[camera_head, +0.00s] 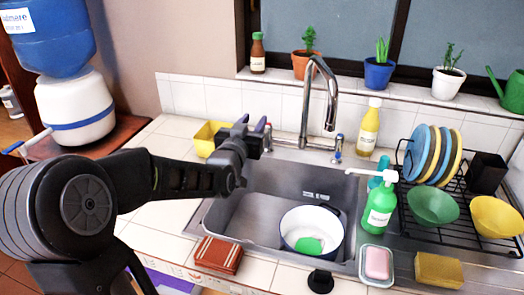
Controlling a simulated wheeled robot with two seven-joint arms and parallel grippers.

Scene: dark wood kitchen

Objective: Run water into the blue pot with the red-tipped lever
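The blue pot (328,254), white inside with a dark blue rim, stands in the right part of the steel sink, below and in front of the spout. A green item (309,245) lies inside it. The tall chrome faucet (306,95) arches behind the sink; I see no water stream. A blue-tipped lever (338,143) is on its right. The red-tipped lever on its left is largely hidden by my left gripper (252,124). The gripper's two purple-tipped fingers look apart, beside that lever; I cannot tell whether they touch it. My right gripper is not in view.
A green soap bottle (379,208), a soap dish (376,265) and a dish rack (465,233) stand right of the sink. A yellow container (206,138) is behind my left arm.

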